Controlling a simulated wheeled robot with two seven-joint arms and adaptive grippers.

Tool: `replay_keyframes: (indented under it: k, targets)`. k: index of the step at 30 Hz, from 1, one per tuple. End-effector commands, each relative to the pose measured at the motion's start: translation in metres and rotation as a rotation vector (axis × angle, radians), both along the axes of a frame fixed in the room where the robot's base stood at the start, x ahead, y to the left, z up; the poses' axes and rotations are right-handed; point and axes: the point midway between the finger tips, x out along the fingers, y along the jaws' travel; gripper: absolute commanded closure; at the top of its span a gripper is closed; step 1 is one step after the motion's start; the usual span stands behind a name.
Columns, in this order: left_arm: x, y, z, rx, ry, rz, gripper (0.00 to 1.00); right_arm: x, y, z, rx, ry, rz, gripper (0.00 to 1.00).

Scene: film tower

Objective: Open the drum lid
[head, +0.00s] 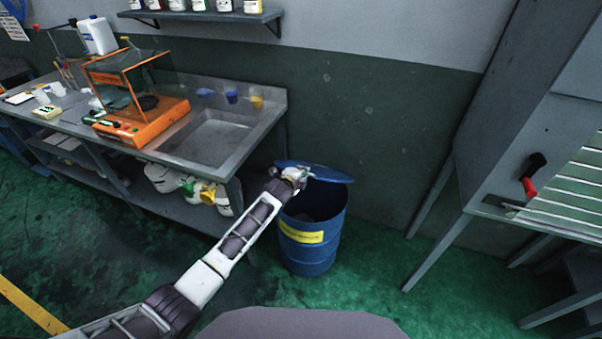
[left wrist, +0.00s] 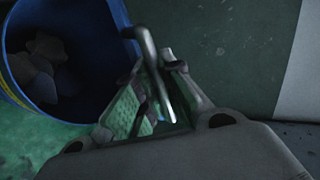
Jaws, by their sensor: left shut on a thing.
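The blue drum (head: 312,255) stands on the floor against the wall, with a yellow label on its side. Its blue lid (head: 332,174) sits raised at the back of the rim, and the dark inside shows beneath it. My left gripper (head: 301,175) is at the lid, its arm reaching across the drum's front left. In the left wrist view my left gripper (left wrist: 152,100) is shut on a bent grey metal handle (left wrist: 147,48). The drum (left wrist: 118,22) is at the left there, with crumpled dark contents inside. My right gripper is in neither view.
A metal bench with a sink (head: 212,135) and an orange device (head: 145,122) stands left of the drum. A grey cabinet on legs (head: 500,150) stands at the right. Green floor between drum and cabinet is clear.

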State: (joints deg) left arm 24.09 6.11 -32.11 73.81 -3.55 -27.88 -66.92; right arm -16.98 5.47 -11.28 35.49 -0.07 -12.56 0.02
Motion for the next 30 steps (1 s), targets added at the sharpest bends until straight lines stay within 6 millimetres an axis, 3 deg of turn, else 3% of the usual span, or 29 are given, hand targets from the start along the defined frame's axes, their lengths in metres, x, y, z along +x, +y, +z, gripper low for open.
replay_keyframes:
  k: [9, 10, 15, 30]
  targets:
    - [0.0003, 0.0007, -0.0004, 0.001, 0.001, 0.001, 1.00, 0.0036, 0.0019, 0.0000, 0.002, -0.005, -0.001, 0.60]
    - [0.0003, 0.0007, -0.0004, 0.001, 0.001, 0.001, 0.88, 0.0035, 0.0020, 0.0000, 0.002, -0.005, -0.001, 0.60]
    - [0.0001, 0.0006, -0.0004, 0.001, 0.001, 0.001, 0.68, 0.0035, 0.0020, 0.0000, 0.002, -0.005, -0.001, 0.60]
    - [-0.0024, 0.0011, 0.0007, 0.000, 0.000, 0.000, 0.68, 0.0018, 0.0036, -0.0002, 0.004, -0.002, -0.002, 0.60]
